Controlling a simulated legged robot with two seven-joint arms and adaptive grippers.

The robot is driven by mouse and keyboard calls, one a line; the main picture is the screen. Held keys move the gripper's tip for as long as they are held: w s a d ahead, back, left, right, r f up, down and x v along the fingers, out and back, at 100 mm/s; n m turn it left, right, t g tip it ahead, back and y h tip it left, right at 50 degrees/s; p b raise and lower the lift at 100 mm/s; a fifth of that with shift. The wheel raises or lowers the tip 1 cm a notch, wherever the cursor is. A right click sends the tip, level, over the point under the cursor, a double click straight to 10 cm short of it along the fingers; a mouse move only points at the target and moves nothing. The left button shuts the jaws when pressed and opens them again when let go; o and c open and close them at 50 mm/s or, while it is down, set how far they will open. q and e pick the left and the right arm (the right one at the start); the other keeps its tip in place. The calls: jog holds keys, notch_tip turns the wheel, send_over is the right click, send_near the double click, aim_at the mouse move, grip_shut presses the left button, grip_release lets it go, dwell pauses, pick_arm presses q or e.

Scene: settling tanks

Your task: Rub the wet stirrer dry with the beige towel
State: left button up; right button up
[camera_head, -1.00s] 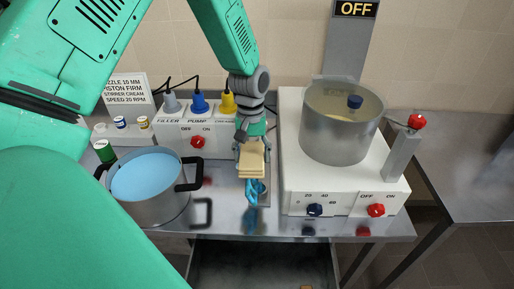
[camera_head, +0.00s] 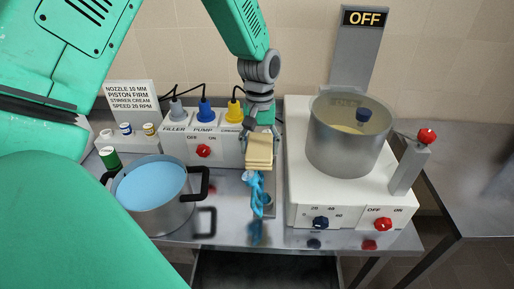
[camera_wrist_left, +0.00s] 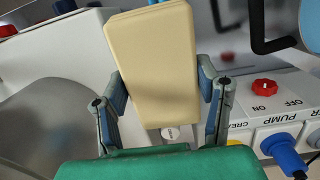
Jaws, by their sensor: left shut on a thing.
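My left gripper (camera_head: 260,132) points down at the middle of the bench and is shut on a folded beige towel (camera_head: 259,151). In the left wrist view the towel (camera_wrist_left: 155,60) fills the space between the two fingers. Just below the towel is a bright blue, twisted thing (camera_head: 257,193), which looks like the stirrer. Its upper end is hidden by the towel, so I cannot tell whether the two touch. I cannot tell whether it is wet. My right gripper is not in view.
A steel pot (camera_head: 160,214) of light blue liquid stands on the left. Behind is the filler and pump panel (camera_head: 228,150) with cables. On the right a white mixer base (camera_head: 300,195) carries a clear-walled vessel (camera_head: 345,155). The sign (camera_head: 365,18) reads OFF.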

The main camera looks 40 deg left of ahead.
pick_arm(q)
jog(key=shift+w+r, duration=0.15)
jog(key=shift+r, duration=0.35)
jog(key=shift+d+r, duration=0.1)
jog(key=shift+r, duration=0.5)
jog(key=shift+s+a+r, duration=0.1)
jog(key=shift+s+a, duration=0.1)
jog(key=shift+s, duration=0.1)
jog(key=shift+w+a, duration=0.15)
jog(key=shift+a, duration=0.05)
jog(key=shift+d, duration=0.15)
